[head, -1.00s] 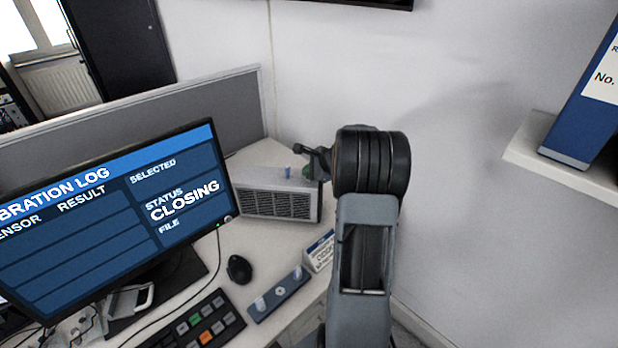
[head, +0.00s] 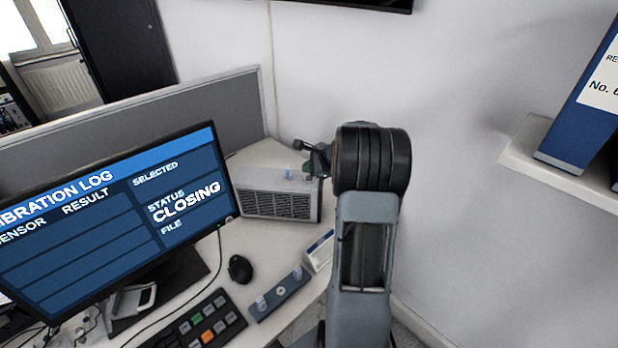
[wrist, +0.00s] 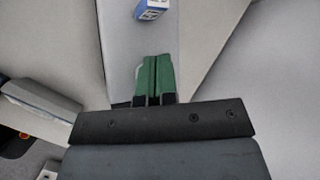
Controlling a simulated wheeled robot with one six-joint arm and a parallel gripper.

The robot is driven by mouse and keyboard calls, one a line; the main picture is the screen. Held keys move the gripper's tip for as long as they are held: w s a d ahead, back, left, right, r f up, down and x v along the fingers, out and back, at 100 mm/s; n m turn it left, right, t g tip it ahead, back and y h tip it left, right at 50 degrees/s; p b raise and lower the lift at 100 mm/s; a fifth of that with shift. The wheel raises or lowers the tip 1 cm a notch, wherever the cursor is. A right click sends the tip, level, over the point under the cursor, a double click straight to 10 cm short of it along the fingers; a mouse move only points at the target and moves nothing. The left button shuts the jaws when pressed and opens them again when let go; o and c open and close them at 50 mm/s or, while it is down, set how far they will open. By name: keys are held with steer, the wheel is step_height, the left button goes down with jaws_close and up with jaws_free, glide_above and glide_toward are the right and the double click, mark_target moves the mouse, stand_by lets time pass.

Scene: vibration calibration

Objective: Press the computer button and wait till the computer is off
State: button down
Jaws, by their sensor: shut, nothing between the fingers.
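The computer (head: 278,203) is a grey box with a front grille, on the desk beside the monitor. A small blue item (head: 288,172) shows on its top in the head view. The monitor (head: 110,225) is lit and reads CALIBRATION LOG, with STATUS CLOSING. My gripper (wrist: 153,60) has green fingers that are shut together and empty, over a pale grey surface in the wrist view. A blue and white item (wrist: 153,9) lies ahead of the fingertips there. My arm hides much of the gripper in the head view, so I cannot tell whether it touches the computer.
A black mouse (head: 240,269), a keypad (head: 200,322) with coloured keys and a blue-grey plate (head: 281,293) lie on the desk in front of the computer. A grey partition (head: 190,112) stands behind. A white shelf (head: 550,165) with blue binders is at the right.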

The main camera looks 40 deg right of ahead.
mark_target(311, 187)
steer(key=shift+r+p, duration=1.7)
steer(key=shift+r, duration=0.65)
steer(key=s+f+n, duration=0.1)
steer(key=s+a+f+n+g, duration=0.1)
steer(key=s+f+n, duration=0.1)
steer(key=shift+a+g, duration=0.25)
steer(key=shift+g, duration=0.15)
steer(key=s+a+r+n+g+h, duration=0.1)
steer(key=s+a+r+n, duration=0.3)
steer(key=s+a+n, duration=0.5)
steer(key=s+a+r+n+g+h, duration=0.2)
steer(key=s+a+r+n, duration=0.2)
steer(key=s+a+n, duration=0.6)
steer(key=a+n, duration=0.1)
steer(key=a, duration=0.4)
steer(key=shift+s, duration=0.2)
stand_by(1.1)
